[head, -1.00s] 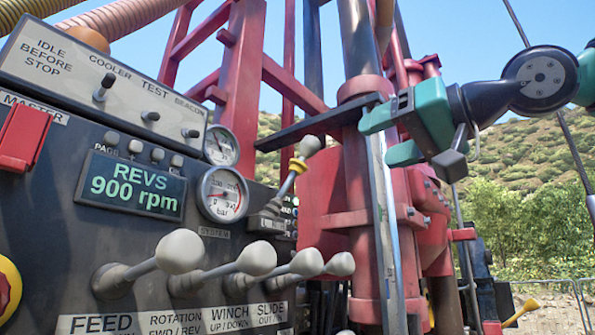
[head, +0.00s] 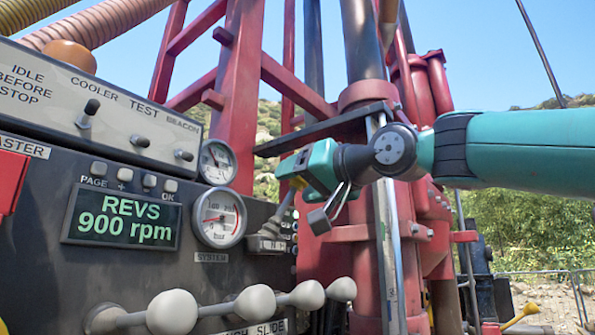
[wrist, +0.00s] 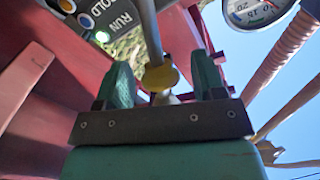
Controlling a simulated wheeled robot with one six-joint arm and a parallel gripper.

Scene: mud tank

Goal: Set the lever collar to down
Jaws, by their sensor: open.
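The lever collar is a yellow ring (head: 298,183) on a thin lever that rises from a slotted grey plate (head: 268,241) marked with letters, right of the gauges. The wrist view shows the collar (wrist: 160,78) on the grey rod (wrist: 150,35), with part of a pale knob just below it. My gripper (wrist: 162,68) is open, with one green finger on each side of the rod and collar. Gaps show on both sides. In the head view my gripper (head: 286,168) covers the lever's top and knob.
Several white-knobbed levers (head: 254,303) stick out low on the dark panel. Two pressure gauges (head: 219,217) and a REVS display (head: 123,214) sit to the left. A red mast column (head: 365,215) and chrome rod (head: 388,260) stand close behind my wrist.

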